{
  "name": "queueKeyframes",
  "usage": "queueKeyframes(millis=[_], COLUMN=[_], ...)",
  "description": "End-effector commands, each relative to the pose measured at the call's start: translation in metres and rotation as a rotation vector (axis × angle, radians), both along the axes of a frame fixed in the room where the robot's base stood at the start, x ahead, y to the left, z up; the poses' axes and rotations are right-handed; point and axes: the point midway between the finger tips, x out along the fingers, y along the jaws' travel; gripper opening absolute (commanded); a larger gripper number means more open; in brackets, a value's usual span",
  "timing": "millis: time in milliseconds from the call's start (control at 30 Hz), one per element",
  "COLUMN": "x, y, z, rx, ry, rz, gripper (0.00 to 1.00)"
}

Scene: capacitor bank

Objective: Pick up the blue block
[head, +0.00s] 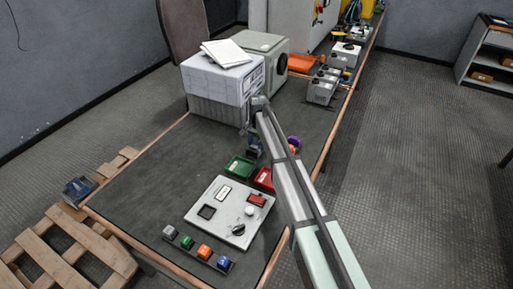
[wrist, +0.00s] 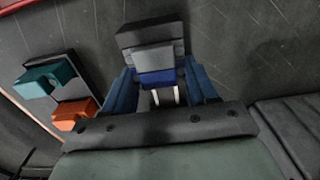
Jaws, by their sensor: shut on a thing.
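A blue block (wrist: 157,77) with a grey and dark top sits between the two fingers of my gripper (wrist: 160,90) in the wrist view. The fingers flank it left and right, and two pale prongs show below it. In the head view my gripper (head: 255,150) hangs from the bent arm over the table, just behind the green bin. The held block is mostly hidden there by the hand. A second blue block (head: 223,263) is at the right end of a dark strip at the table's front, beside orange, green and grey ones.
A green bin (head: 239,167) and a red bin (head: 264,179) stand near the gripper, behind a pale control panel (head: 229,212). A white box stack (head: 215,84) stands behind. Teal (wrist: 45,78) and orange (wrist: 75,115) pieces lie left in the wrist view. The table's left side is clear.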

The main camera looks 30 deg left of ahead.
Motion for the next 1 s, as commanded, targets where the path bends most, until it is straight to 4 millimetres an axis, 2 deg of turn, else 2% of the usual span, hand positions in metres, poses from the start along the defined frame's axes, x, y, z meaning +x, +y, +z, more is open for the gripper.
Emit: queueKeyframes(millis=[133, 367, 467, 833, 1000], x=[0.000, 0.000, 0.000, 0.000, 0.001], y=[0.000, 0.000, 0.000, 0.000, 0.000], z=[0.000, 0.001, 0.008, 0.069, 0.090], rx=[0.000, 0.000, 0.001, 0.001, 0.001], ry=[0.000, 0.000, -0.001, -0.002, -0.001], rz=[0.000, 0.000, 0.000, 0.000, -0.001], gripper=[0.28, 0.27, 0.27, 0.27, 0.27])
